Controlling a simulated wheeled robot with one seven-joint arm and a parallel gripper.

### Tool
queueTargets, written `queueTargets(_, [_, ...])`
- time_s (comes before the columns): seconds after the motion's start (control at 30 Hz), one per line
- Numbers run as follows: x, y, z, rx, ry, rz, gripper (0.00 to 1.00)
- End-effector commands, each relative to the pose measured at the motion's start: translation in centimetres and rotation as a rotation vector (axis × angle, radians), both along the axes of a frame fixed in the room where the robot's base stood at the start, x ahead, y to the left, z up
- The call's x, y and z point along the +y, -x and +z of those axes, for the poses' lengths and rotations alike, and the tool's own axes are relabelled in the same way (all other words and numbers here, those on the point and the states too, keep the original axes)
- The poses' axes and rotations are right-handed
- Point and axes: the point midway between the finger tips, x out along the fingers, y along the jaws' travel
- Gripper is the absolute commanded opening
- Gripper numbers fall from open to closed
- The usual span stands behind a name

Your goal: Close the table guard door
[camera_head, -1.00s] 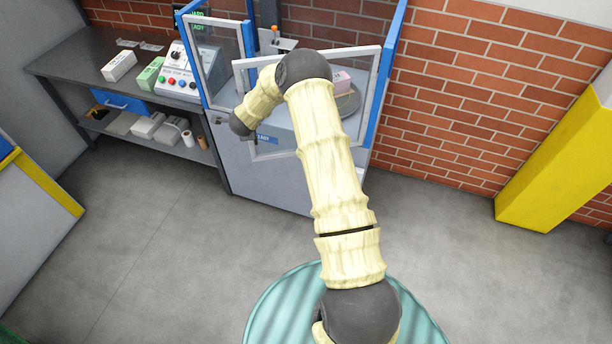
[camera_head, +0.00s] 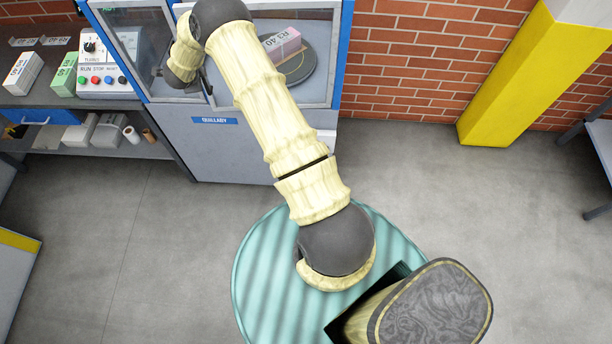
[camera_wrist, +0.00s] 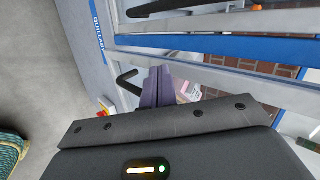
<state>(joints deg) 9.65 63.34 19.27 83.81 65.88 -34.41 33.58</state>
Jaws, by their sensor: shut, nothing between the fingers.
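The guard door (camera_head: 270,104) is a clear panel in a pale frame on the front of the grey and blue guarded table (camera_head: 225,150). In the head view it lies nearly in line with the front. I cannot tell whether a small gap remains. My gripper (camera_wrist: 158,75) is shut and empty, beside a black handle (camera_wrist: 128,82) and pale frame bars in the wrist view. I cannot tell whether it touches them. My arm hides the gripper and the door's left edge in the head view.
Behind the door, a pink and white bundle (camera_head: 283,43) sits on a round dark plate (camera_head: 296,68). A side bench (camera_head: 30,101) with a button box (camera_head: 104,75) stands left. A yellow pillar (camera_head: 510,80) stands right. Grey floor is clear in front.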

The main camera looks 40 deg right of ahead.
Motion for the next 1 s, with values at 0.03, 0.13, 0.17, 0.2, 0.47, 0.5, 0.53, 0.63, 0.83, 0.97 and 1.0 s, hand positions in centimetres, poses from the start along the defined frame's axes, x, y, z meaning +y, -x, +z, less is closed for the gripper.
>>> queueTargets(0.03, [0.1, 0.0, 0.0, 0.0, 0.0, 0.003, 0.0])
queueTargets(0.13, [0.3, 0.0, 0.0, 0.0, 0.0, 0.004, 0.0])
queueTargets(0.17, [0.3, 0.0, 0.0, 0.0, 0.0, 0.004, 0.0])
queueTargets(0.2, [0.3, 0.0, 0.0, 0.0, 0.0, 0.004, 0.0])
queueTargets(0.47, [0.4, 0.1, 0.0, 0.0, 0.0, 0.004, 0.0])
queueTargets(0.5, [0.5, 0.2, -0.1, 0.0, 0.0, 0.004, 0.0])
queueTargets(0.53, [0.7, 0.3, -0.1, 0.0, -0.001, 0.004, 0.0])
queueTargets(0.63, [1.4, 1.0, -0.1, 0.0, 0.0, 0.004, 0.0])
queueTargets(0.83, [3.2, 2.7, 0.7, -0.003, 0.001, -0.001, 0.0])
queueTargets(0.97, [4.2, 3.8, 2.1, -0.004, 0.002, 0.0, 0.0])
queueTargets(1.0, [4.5, 4.1, 2.5, -0.003, 0.001, 0.001, 0.0])
